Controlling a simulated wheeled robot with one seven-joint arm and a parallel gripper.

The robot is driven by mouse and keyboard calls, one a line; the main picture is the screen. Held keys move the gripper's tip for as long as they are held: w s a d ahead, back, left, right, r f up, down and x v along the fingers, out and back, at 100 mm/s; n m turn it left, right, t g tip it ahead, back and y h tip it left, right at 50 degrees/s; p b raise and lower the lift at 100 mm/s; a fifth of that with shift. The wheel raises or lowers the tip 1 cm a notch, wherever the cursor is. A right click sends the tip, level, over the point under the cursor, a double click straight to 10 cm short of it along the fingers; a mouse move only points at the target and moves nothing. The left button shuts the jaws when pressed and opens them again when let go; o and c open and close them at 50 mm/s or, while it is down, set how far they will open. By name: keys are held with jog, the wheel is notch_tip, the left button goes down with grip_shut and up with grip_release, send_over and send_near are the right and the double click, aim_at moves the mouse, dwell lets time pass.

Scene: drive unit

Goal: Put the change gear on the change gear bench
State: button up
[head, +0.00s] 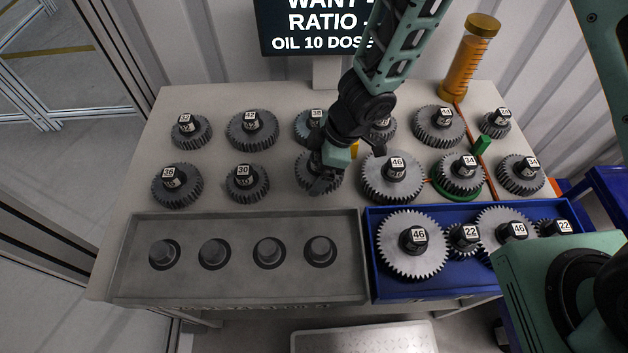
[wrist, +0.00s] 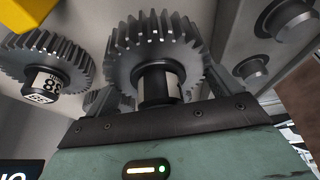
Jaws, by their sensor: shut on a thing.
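My gripper (head: 322,183) is over the front row of gears on the pale bench (head: 180,103). It is shut on the dark hub of a grey toothed change gear (head: 304,172), which also shows in the wrist view (wrist: 150,45). My gripper hides much of this gear in the head view, and its number is not readable. I cannot tell whether it touches the bench top. A gear marked 30 (head: 246,184) is to its left and a large gear marked 46 (head: 392,178) to its right. Behind it is a gear marked 38 (head: 309,126), also in the wrist view (wrist: 42,82).
A grey tray (head: 135,282) with several round posts (head: 215,252) is at the front left. A blue tray (head: 430,290) at the front right holds several gears. An orange bottle (head: 466,65) and a screen (head: 310,25) stand at the back. Gears crowd both rows.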

aim_at(317, 175)
jog(key=shift+f+b, duration=0.8)
jog(key=shift+f, duration=1.15)
jog(key=shift+f, duration=0.15)
jog(key=o, duration=1.3)
jog(key=shift+c, duration=0.2)
jog(key=shift+r, duration=0.25)
jog(key=p+v, duration=0.5)
jog(key=v, duration=0.7)
jog(key=shift+w+d+p, duration=0.1)
jog(key=shift+p, duration=0.2)
jog(key=s+d+r+m+t+h, duration=0.25)
jog(key=r+m, duration=0.25)
jog(key=r, duration=0.7)
jog(key=s+d+r+m+g, duration=0.1)
jog(key=s+r+m, duration=0.1)
jog(key=s, duration=0.5)
jog(key=s+d+r+m+g+h, duration=0.1)
jog(key=s+d+r+m, duration=0.1)
jog(key=s+r, duration=0.3)
jog(key=s, duration=0.3)
jog(key=shift+s+d+m+g, duration=0.2)
jog(key=shift+d+m+g, duration=0.05)
jog(key=shift+m+g, duration=0.15)
